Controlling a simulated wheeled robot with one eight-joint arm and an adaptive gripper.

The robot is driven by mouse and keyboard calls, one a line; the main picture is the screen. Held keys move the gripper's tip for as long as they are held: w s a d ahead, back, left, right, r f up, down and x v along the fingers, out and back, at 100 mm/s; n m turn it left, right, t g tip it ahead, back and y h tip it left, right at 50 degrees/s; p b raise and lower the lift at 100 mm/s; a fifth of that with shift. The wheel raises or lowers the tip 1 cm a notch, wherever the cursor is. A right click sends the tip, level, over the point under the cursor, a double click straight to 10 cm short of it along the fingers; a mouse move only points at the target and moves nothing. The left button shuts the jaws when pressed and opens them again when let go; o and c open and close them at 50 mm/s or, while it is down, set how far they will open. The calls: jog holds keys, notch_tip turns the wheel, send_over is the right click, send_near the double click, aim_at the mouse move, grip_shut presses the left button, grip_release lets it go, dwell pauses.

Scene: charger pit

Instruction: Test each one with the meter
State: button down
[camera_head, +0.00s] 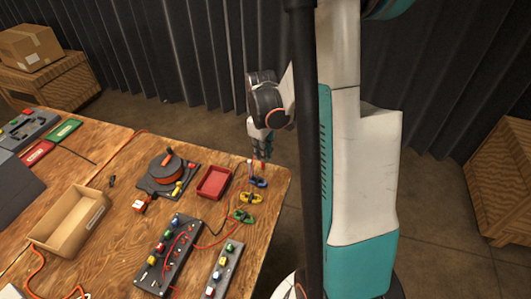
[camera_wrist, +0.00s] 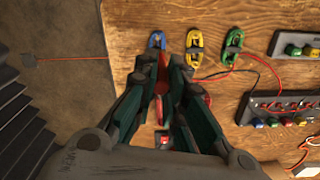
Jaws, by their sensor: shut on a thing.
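My gripper (camera_head: 262,156) hangs over the far right table corner, its fingers shut on a slim red piece (camera_wrist: 163,76) that looks like a probe. A blue oval piece (camera_wrist: 156,42), a yellow one (camera_wrist: 195,45) and a green one (camera_wrist: 233,41) lie in a row just beyond the fingertips. In the head view the blue (camera_head: 258,182), yellow (camera_head: 250,198) and green (camera_head: 243,216) pieces line the table's right edge. The red piece's tip is close to the blue one; I cannot tell whether they touch. I cannot clearly identify the meter.
A black board (camera_head: 168,257) with coloured blocks and red leads lies near the front, beside a grey strip (camera_head: 224,270) of blocks. A red tray (camera_head: 214,182), a black reel unit (camera_head: 167,174) and an open cardboard box (camera_head: 68,221) share the wooden table (camera_head: 118,214).

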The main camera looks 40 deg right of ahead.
jog(key=f+b, duration=0.2)
jog(key=f, duration=0.1)
jog(key=f+b, duration=0.1)
jog(key=f, duration=0.1)
jog(key=shift+s+d+f+b, duration=0.1)
jog(key=shift+s+d+b, duration=0.1)
jog(key=shift+d+b, duration=0.1)
jog(key=shift+f+b, duration=0.4)
jog(key=shift+f, duration=0.05)
jog(key=shift+f+b, duration=0.9)
jog(key=shift+b, duration=0.3)
dwell(2.9)
jog(key=c, duration=1.6)
grip_release()
jog(key=shift+o, duration=0.3)
jog(key=shift+o, duration=1.3)
